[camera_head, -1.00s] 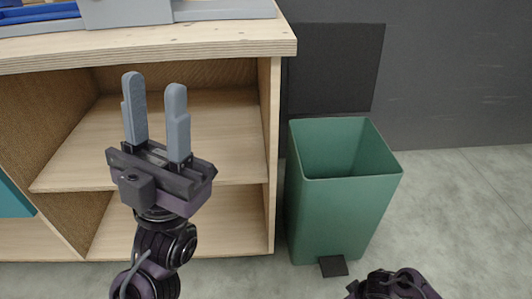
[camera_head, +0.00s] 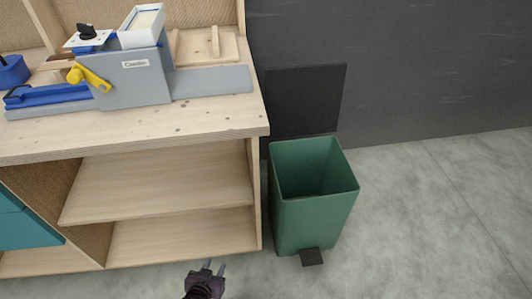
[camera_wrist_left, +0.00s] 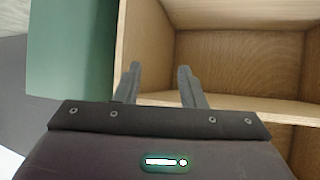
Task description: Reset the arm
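My left gripper (camera_head: 216,268) is low in the head view, at the bottom edge, in front of the workbench's lower shelves. In the left wrist view its two grey fingers (camera_wrist_left: 160,88) stand apart with nothing between them. They point toward the open wooden shelf. My right gripper does not show in either view.
A wooden workbench (camera_head: 130,142) with open shelves stands at left, bearing a grey and blue machine (camera_head: 135,80) with a yellow handle. A green bin (camera_head: 312,215), open and empty-looking, stands right of it; it also shows in the left wrist view (camera_wrist_left: 70,50). The floor (camera_head: 440,220) at right is clear.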

